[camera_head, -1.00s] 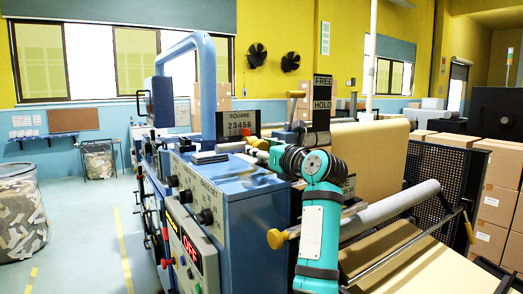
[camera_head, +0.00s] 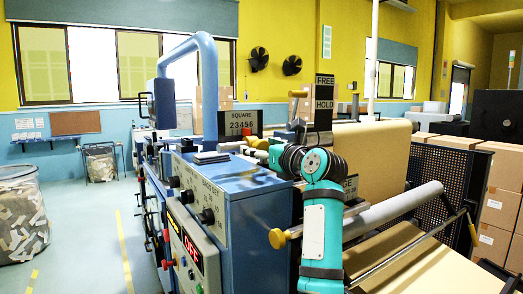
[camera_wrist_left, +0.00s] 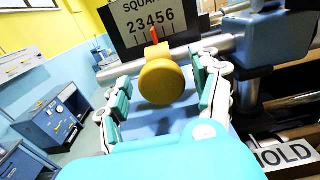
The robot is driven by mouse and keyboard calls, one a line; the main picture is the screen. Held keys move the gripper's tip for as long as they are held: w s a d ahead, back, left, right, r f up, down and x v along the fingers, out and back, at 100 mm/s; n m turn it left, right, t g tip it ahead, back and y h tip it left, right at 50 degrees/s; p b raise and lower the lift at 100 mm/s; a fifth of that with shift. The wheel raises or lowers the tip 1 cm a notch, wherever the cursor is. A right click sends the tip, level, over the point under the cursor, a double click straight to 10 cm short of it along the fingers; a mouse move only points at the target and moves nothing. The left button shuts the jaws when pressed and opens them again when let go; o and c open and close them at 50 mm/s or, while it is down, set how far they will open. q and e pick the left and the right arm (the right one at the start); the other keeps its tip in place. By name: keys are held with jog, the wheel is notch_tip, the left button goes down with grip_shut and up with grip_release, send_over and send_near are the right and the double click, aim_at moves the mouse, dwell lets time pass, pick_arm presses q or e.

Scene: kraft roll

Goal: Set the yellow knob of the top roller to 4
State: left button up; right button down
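The yellow knob (camera_wrist_left: 163,80) of the top roller is in the middle of the left wrist view, below a dark plate marked SQUARE 23456 (camera_wrist_left: 155,22). A small red pointer stands just under the digits, close to the 4; its exact reading is hard to tell. The plate also shows in the head view (camera_head: 240,124), with the knob (camera_head: 262,144) small and partly hidden. My left gripper (camera_wrist_left: 165,90) is open, one finger on each side of the knob, with gaps visible. My right gripper is not in view.
The blue machine cabinet (camera_head: 225,190) is left of the arm. A FREE/HOLD sign (camera_head: 323,92) stands behind. Stacked boxes (camera_head: 497,205) are at the right.

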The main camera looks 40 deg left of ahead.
pick_arm(q)
jog(key=shift+r, duration=0.15)
notch_tip(320, 180, up, 10)
jog(key=shift+f, duration=0.15)
dwell(0.8)
